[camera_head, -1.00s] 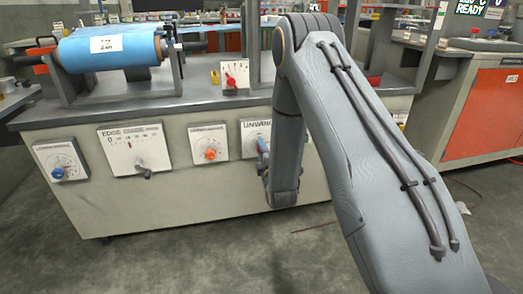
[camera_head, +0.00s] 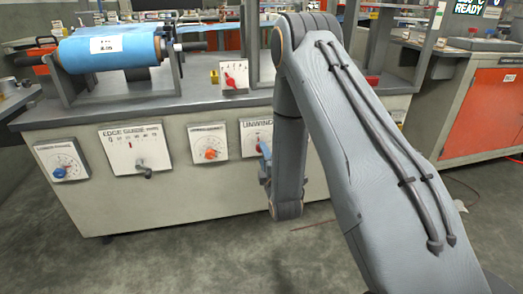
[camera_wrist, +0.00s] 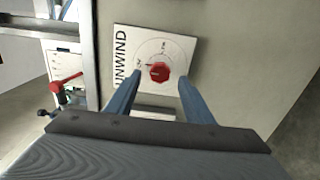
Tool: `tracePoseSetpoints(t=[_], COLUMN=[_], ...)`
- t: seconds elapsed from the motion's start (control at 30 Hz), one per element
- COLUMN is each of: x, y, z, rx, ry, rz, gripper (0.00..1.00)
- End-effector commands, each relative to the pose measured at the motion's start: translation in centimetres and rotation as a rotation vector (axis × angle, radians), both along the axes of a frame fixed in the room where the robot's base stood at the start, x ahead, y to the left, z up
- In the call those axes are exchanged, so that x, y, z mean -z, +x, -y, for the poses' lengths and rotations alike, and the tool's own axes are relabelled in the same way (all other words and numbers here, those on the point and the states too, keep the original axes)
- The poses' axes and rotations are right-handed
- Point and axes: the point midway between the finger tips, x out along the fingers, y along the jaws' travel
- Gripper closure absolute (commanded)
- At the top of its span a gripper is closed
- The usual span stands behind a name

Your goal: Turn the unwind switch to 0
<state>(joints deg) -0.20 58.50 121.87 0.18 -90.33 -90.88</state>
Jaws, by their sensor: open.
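The unwind switch is a red knob (camera_wrist: 159,71) on a white panel (camera_wrist: 180,47) lettered UNWIND, seen in the wrist view. Marks ring the knob; they are too small to read surely. In the head view the UNWIND panel (camera_head: 250,127) is on the machine's front, and my arm hides its right part and the knob. My gripper (camera_wrist: 160,84) is open, its two blue fingers on either side of the knob's lower part in the wrist view. I cannot tell whether they touch it. In the head view one blue finger (camera_head: 264,149) shows beside the panel.
Left along the front are an orange-knob panel (camera_head: 209,143), an EDGE GUIDE panel (camera_head: 137,149) with a lever, and a blue-knob panel (camera_head: 62,160). A red switch (camera_head: 230,80) stands on the top. A blue film roll (camera_head: 110,45) lies at the back left. The floor in front is clear.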

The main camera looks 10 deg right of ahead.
Motion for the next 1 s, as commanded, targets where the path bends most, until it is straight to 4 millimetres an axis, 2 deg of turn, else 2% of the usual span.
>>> tracePoseSetpoints(t=[0.1, 0.23, 0.57, 0.67, 0.77, 0.87, 1.0], x=[0.0, 0.0, 0.1, -0.1, -0.5, -0.9, -1.5], y=[-1.7, -2.7, -3.0, -2.8, -2.5, -2.6, -4.5], z=[0.0, 0.0, 0.0, -0.6, -2.5, -5.8, -11.2], rx=[0.000, 0.000, 0.000, -0.009, -0.033, -0.066, -0.085], ry=[0.000, 0.000, 0.000, 0.017, 0.079, 0.190, 0.369], rz=[-0.003, -0.001, -0.001, -0.015, -0.075, -0.191, -0.404], gripper=[0.52, 0.52, 0.52, 0.52, 0.52, 0.52, 0.52])
